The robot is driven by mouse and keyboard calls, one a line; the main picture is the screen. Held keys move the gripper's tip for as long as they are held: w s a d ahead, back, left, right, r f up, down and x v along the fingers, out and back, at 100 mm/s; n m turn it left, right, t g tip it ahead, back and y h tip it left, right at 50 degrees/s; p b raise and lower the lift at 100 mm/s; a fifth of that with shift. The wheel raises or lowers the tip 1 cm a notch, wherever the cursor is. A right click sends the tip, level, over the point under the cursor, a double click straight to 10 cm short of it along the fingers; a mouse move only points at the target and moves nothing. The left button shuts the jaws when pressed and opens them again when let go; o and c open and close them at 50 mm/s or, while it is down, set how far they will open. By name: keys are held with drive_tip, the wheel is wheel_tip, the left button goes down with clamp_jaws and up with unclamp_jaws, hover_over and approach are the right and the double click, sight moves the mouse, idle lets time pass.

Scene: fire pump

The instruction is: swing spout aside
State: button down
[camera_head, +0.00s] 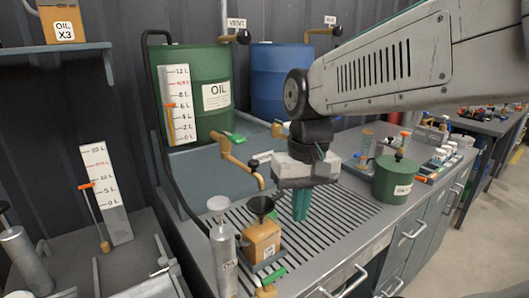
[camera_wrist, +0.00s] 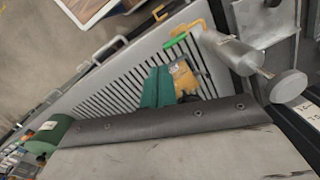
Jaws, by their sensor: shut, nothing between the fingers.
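The brass spout (camera_head: 240,163) runs from the green oil drum (camera_head: 205,95), under a green lever (camera_head: 233,137), and its end hangs over the slotted worktop. An orange oil can (camera_head: 262,240) with a black funnel (camera_head: 260,205) stands below and slightly right of the spout's end. My gripper (camera_head: 300,205) is shut and empty, with teal fingers pointing down over the slotted top, right of the spout and can. In the wrist view the teal fingers (camera_wrist: 158,87) appear beside the orange can (camera_wrist: 185,80). The spout cannot be made out in the wrist view.
A green lever (camera_head: 271,281) is at the front edge. A green canister (camera_head: 394,180) stands right. A blue drum (camera_head: 277,80) stands behind. The slotted top (camera_head: 345,212) is clear right of my gripper.

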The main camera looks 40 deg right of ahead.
drive_tip(key=w+d+r+m+t+y, duration=0.1)
drive_tip(key=w+d+r+m+y, duration=0.6)
drive_tip(key=w+d+r+m, duration=0.5)
drive_tip(key=w+d+m, duration=0.2)
drive_tip(key=m, duration=0.2)
drive_tip(key=shift+d+r, duration=0.35)
drive_tip(key=shift+w, duration=0.1)
drive_tip(key=a+r+x, duration=0.1)
drive_tip(key=a+x, duration=0.1)
drive_tip(key=x, duration=1.1)
drive_tip(key=shift+w+r, duration=0.35)
drive_tip(key=shift+t, duration=0.3)
